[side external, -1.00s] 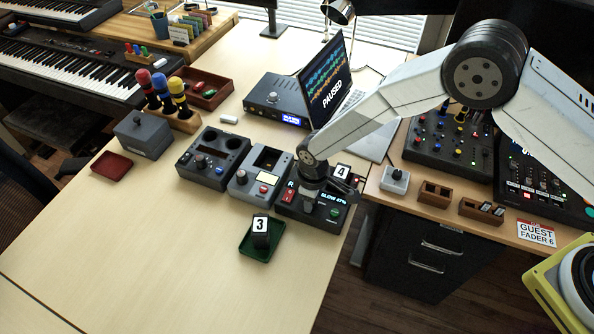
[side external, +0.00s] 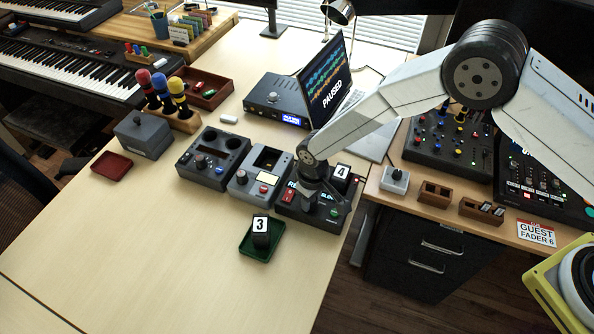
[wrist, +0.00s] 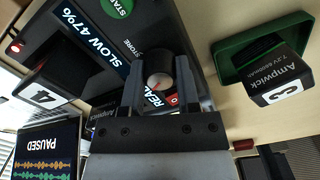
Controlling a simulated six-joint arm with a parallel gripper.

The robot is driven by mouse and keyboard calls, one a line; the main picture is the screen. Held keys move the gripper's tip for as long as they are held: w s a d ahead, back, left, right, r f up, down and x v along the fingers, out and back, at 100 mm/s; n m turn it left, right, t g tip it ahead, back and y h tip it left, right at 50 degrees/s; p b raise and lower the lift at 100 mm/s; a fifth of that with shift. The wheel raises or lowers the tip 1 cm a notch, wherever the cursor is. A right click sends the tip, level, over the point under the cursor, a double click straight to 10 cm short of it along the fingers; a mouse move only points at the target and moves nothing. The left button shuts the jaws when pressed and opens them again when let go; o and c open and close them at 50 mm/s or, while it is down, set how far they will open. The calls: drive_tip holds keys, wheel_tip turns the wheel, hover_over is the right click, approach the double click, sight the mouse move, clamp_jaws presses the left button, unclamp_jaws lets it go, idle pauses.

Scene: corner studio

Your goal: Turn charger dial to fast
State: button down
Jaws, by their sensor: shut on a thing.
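The charger (side external: 300,211) is a dark box at the right end of the row of units on the table. Its dial (wrist: 160,66) shows in the wrist view as a round dark knob with a pale face and a red mark. My gripper (wrist: 160,84) is shut on the dial, one finger at each side. In the side external view my gripper (side external: 311,204) hides the dial. In the wrist view the charger's display (wrist: 95,47) reads "SLOW 47%". The dial's position labels are not clearly readable.
Battery 4 (side external: 341,171) stands at the charger's back, close to my gripper. Battery 3 (side external: 261,231) stands in a green tray (side external: 249,255) in front. A grey unit (side external: 243,194) adjoins on the left. A laptop (side external: 330,80) reading "PAUSED" stands behind. The table's front left is clear.

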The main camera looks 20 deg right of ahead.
drive_tip(key=m, duration=0.5)
drive_tip(key=shift+m, duration=0.3)
idle(0.4)
drive_tip(key=shift+c, duration=1.6)
unclamp_jaws()
drive_tip(key=shift+r, duration=0.15)
drive_tip(key=shift+r, duration=3.75)
